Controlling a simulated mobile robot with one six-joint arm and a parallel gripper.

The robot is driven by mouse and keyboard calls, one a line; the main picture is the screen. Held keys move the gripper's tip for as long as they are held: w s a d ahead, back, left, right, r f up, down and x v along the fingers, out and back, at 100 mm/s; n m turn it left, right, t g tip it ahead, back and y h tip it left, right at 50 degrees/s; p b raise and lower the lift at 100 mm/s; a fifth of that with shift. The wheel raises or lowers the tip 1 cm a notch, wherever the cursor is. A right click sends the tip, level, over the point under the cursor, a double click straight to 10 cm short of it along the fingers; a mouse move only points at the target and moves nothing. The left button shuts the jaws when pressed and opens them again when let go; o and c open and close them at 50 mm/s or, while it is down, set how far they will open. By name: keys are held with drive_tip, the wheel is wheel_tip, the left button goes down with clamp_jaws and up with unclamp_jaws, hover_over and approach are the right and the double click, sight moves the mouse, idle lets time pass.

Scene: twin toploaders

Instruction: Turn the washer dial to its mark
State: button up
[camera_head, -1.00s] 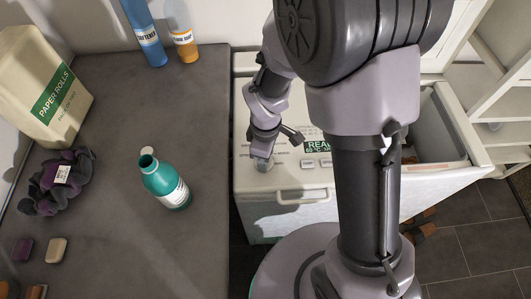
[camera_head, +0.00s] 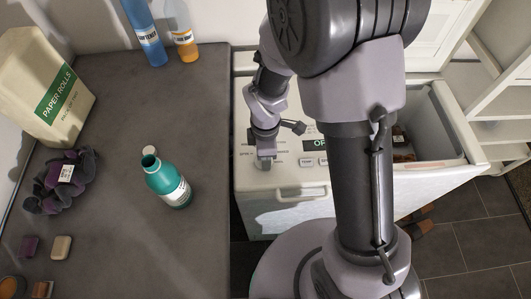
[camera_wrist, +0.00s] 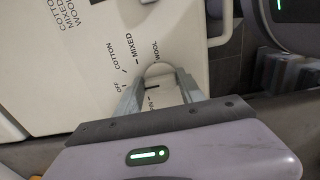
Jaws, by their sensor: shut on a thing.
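The washer dial (camera_wrist: 158,80) is a round, pale knob with a dark line on its top, in the middle of the wrist view. My gripper (camera_wrist: 158,92) is shut on it, one finger on each side. Printed labels OFF, COTTON, MIXED and WOOL lie around the dial. Which label is its mark, and how exactly the line meets any label, I cannot tell. In the head view my gripper (camera_head: 264,161) points down at the left of the white control panel (camera_head: 285,178) and mostly hides the dial. A dark display (camera_head: 318,145) reads "OF", its rest hidden by my arm.
An open tub (camera_head: 430,125) with brownish items stands right of my arm. On the grey counter (camera_head: 120,110) at left are a green bottle (camera_head: 168,182), a paper rolls pack (camera_head: 45,85), dark cloth (camera_head: 60,182) and two bottles at the back. A handle (camera_head: 302,195) fronts the panel.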

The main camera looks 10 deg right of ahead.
drive_tip(key=o, duration=1.4)
drive_tip(key=shift+c, duration=0.2)
wheel_tip(320, 180, up, 17)
drive_tip(key=p, duration=0.6)
drive_tip(key=shift+r, duration=0.2)
